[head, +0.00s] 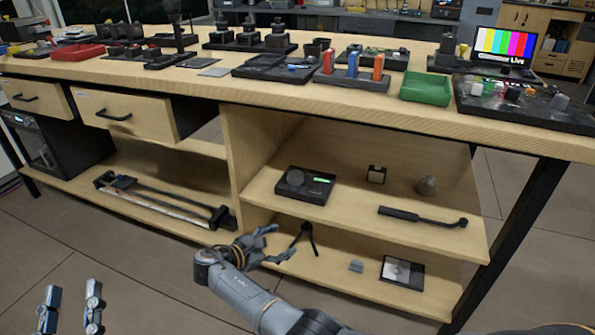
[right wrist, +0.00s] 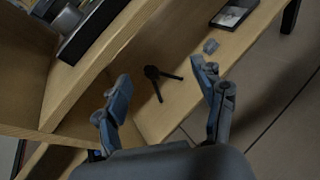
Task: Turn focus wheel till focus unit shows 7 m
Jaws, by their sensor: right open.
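The focus unit (head: 305,186) is a black box on the upper shelf under the bench, with a small lit green display (head: 321,180). The reading is too small to make out. A dark round part on its top, left of the display, looks like the focus wheel (head: 295,178). In the right wrist view, a dark box at the upper left (right wrist: 95,32) appears to be the unit, cut off by the frame. My right gripper (head: 268,244) is open and empty, below and left of the unit, apart from it. My left gripper (head: 72,288) is open and empty at the lower left.
A small black tripod (head: 304,238), a grey block (head: 356,266) and a flat framed panel (head: 402,272) are on the lower shelf. A black-handled tool (head: 422,216) lies on the upper shelf's right. The crowded benchtop (head: 420,113) overhangs the shelves; an upright divider (head: 236,160) stands left.

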